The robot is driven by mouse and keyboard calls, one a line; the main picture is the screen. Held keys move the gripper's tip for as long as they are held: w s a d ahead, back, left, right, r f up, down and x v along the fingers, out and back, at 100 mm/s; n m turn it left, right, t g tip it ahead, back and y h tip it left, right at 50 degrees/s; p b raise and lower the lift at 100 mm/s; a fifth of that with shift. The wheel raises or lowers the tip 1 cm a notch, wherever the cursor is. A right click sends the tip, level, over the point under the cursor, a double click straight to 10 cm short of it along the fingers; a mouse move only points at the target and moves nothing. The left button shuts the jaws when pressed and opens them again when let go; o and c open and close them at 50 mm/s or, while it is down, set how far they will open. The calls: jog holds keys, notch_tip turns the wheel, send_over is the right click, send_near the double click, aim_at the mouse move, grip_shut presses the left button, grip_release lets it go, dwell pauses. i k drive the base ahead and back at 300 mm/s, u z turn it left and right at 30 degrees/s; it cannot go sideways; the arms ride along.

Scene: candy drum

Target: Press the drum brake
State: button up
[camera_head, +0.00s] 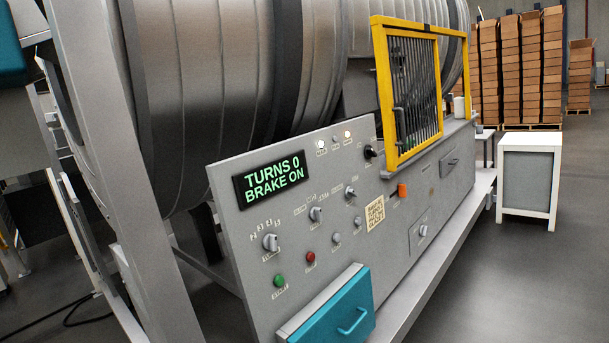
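A large grey metal drum (245,80) lies behind a sloped grey control panel (240,225). The display (270,180) on the panel reads "TURNS 0" and "BRAKE ON" in green. Below it are several grey knobs, one at the lower left (271,242), a green button (279,281) and a red button (311,257). A small grey button (337,237) sits right of the red one. A black-tipped control (370,152) is at the upper right. The labels are too small to read, so I cannot tell which control is the brake. My gripper is not in view.
A teal drawer (343,313) juts out below the panel. A yellow-framed barred gate (379,85) stands at the drum's right. An orange part (402,190) is on the panel's right side. A white cabinet (528,185) and stacked boxes (530,65) stand behind. The right floor is clear.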

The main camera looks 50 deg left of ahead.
aim_at(402, 192)
jog(key=z, duration=0.05)
jog(key=i, duration=0.85)
jog(key=u, duration=1.65)
